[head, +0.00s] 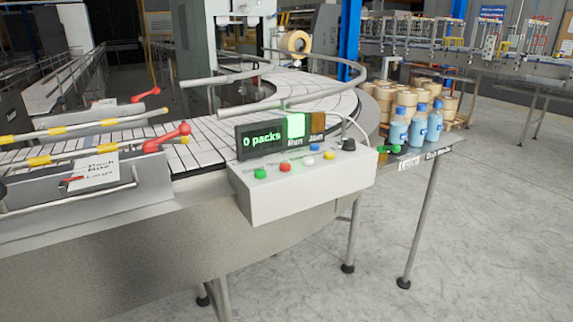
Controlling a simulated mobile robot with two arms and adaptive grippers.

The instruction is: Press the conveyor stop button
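A white control box (306,188) is fixed at the near edge of the conveyor (215,132), in the middle of the head view. Its sloped top carries a green button (260,173), a red button (285,167), a white button (310,161), a yellow button (329,155), a blue button (314,147) and a black knob (348,144). I cannot read any label marking the stop button. A display (261,139) behind the buttons reads "0 packs". Beside it the green "Run" panel (296,125) is bright and the "Jam" panel (317,126) is dull orange. Neither gripper is in view.
Guide rails with red handles (168,137) stand left of the box. Tan rolls (407,97) are stacked behind. Open floor (480,230) lies at the right.

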